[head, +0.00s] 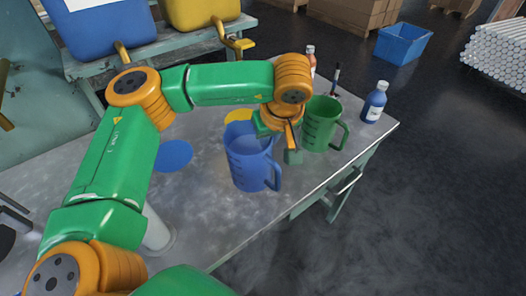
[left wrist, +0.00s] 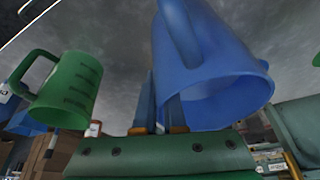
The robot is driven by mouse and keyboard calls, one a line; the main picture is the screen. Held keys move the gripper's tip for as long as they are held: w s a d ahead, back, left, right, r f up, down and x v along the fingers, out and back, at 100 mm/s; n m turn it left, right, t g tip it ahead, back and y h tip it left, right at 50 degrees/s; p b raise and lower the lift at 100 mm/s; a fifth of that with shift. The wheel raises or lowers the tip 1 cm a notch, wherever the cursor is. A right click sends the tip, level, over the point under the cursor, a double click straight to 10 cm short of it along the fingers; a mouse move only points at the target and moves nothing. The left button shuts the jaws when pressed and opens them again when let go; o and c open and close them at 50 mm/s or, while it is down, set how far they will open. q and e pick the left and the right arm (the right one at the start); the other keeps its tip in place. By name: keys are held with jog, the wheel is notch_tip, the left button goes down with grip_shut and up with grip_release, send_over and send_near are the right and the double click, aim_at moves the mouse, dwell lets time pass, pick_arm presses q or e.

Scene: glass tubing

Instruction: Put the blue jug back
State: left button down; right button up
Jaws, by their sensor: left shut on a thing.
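The blue jug (head: 250,168) is upright near the front edge of the table, with its handle towards the right; whether its base touches the table is unclear. My left gripper (head: 282,148) is at its upper right side, shut on the jug near the rim; the exact grip spot is partly hidden. In the left wrist view the blue jug (left wrist: 205,60) is close above the fingers (left wrist: 162,105), with its open mouth showing. A flat blue disc (head: 173,155) lies on the table, left of the jug, with nothing on it. My right gripper is not in view.
A green jug (head: 320,128) stands close to the right of my left gripper. A yellow disc (head: 238,116) lies behind the blue jug. The front middle of the table (head: 210,215) is clear.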

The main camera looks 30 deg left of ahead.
pick_arm(q)
jog(key=x, duration=0.2)
jog(key=p+x, duration=0.1)
jog(key=x, duration=0.1)
jog(key=shift+s+d+f, duration=0.15)
jog(key=shift+s, duration=0.25)
jog(key=shift+f, duration=0.2)
jog(key=c, duration=1)
grip_release()
jog(key=shift+r, duration=0.15)
jog(key=b+v, duration=0.1)
jog(key=v, duration=1.1)
